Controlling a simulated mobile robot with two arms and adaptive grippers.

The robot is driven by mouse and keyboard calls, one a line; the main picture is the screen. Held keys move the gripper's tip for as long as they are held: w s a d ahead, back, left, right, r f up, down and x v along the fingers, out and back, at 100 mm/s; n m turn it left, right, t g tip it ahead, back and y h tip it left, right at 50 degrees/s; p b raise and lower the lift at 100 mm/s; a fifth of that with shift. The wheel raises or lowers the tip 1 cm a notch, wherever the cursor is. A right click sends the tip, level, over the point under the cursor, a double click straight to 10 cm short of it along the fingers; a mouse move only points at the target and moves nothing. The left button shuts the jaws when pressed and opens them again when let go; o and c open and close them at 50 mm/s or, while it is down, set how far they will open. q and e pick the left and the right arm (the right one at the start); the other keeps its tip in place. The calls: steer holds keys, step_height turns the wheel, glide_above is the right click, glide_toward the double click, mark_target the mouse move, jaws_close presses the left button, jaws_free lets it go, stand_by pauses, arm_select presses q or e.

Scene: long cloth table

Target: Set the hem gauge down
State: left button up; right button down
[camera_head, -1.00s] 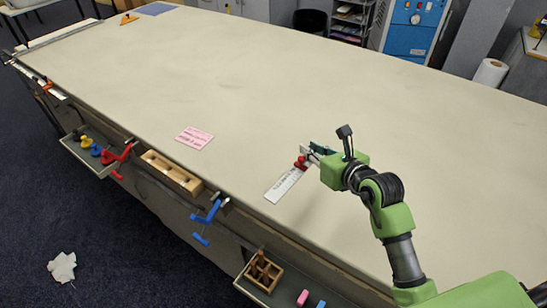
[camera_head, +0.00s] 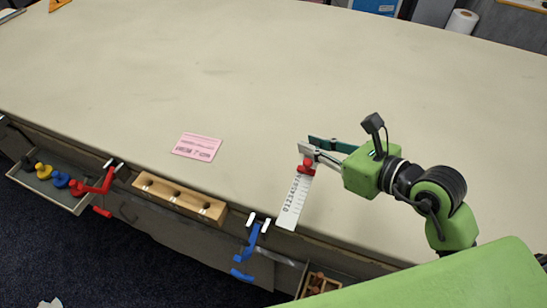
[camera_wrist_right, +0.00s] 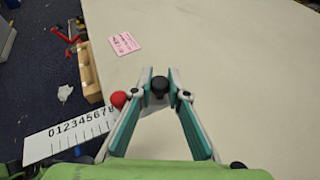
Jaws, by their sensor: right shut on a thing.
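The hem gauge (camera_head: 294,203) is a white ruler with black numbers and a red knob (camera_head: 306,166). My right gripper (camera_head: 312,150) is shut on it at its far end. The numbered end points toward the table's front edge. In the right wrist view, the gauge (camera_wrist_right: 68,133) reaches left from the fingers (camera_wrist_right: 160,88), with the red knob beside the left finger and a black knob between the fingertips. There its outer end overlaps the floor beyond the table edge. I cannot tell whether the gauge touches the cloth. My left gripper is out of view.
A pink card (camera_head: 197,147) lies on the cloth table (camera_head: 230,70). Along the front edge are a wooden block with holes (camera_head: 180,198), a red clamp (camera_head: 100,185), a blue clamp (camera_head: 248,250) and a side tray (camera_head: 40,187) with coloured pieces. The table's middle is clear.

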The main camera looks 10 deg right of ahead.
steer(key=w+f+b, duration=0.1)
steer(key=w+b, duration=0.1)
steer(key=b, duration=0.2)
steer(key=p, duration=0.2)
glide_above(291, 147)
steer(key=s, duration=0.1)
step_height(291, 147, down, 8)
steer(key=shift+r, duration=0.25)
steer(key=shift+w+f, duration=0.4)
steer(key=shift+f, duration=0.1)
step_height(291, 147, down, 3)
steer(key=shift+w+f+p, duration=0.1)
steer(key=shift+f+p, duration=0.05)
steer(key=shift+p, duration=0.35)
arm_select(q)
steer(key=shift+s+d+f, duration=0.5)
steer(key=shift+f, duration=0.15)
